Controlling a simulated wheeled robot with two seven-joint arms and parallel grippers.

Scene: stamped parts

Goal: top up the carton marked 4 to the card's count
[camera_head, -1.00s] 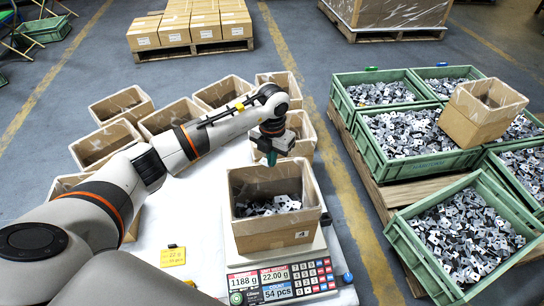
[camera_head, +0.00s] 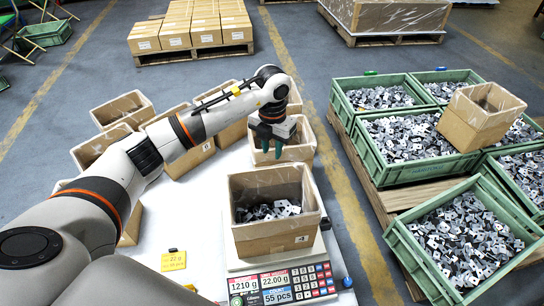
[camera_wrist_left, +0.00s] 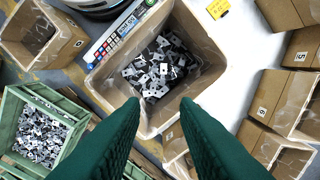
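The carton marked 4 (camera_head: 278,245) stands upright on the counting scale (camera_head: 282,284), with metal stamped parts (camera_head: 268,211) heaped inside. The scale reads 1210 g, 22.00 g and 55 pcs. A yellow card (camera_head: 173,260) lies on the white table left of the scale; I can read 22 g, the rest is too small. My left gripper (camera_head: 271,152) is above and beyond the carton's far rim, its green fingers apart and empty. In the left wrist view its fingers (camera_wrist_left: 159,104) show nothing between them, with the carton (camera_wrist_left: 214,82) beyond. My right gripper is out of view.
Several other cartons (camera_head: 96,148) stand around the table's left and far sides. Green crates (camera_head: 420,262) of stamped parts stand at the right, with a carton (camera_head: 470,128) on top of them. Bare white table lies left of the scale.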

